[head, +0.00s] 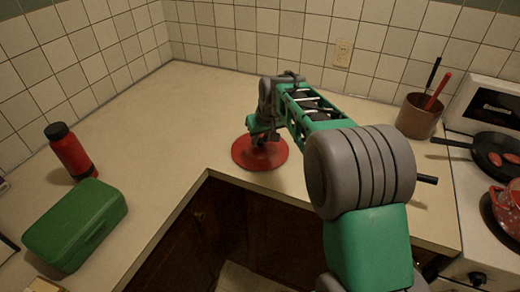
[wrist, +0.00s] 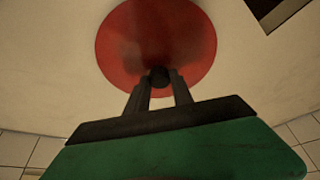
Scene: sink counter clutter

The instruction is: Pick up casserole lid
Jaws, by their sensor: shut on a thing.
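The casserole lid (head: 262,155) is a round red disc on the beige counter, close to the inner corner edge. In the wrist view the lid (wrist: 155,35) fills the upper middle, with a small dark knob (wrist: 158,77) near its lower edge. My gripper (head: 263,138) is over the lid and reaches down to it. In the wrist view the two dark fingers of my gripper (wrist: 159,86) are shut on the knob, one on each side. The head view does not show clearly whether the lid touches the counter.
A red bottle (head: 70,150) and a green box (head: 75,224) stand on the left counter. A brown crock (head: 418,117) with utensils is at the right, beside the stove with a black pan (head: 490,150) and a red pot (head: 507,207). The counter (head: 190,105) behind the lid is clear.

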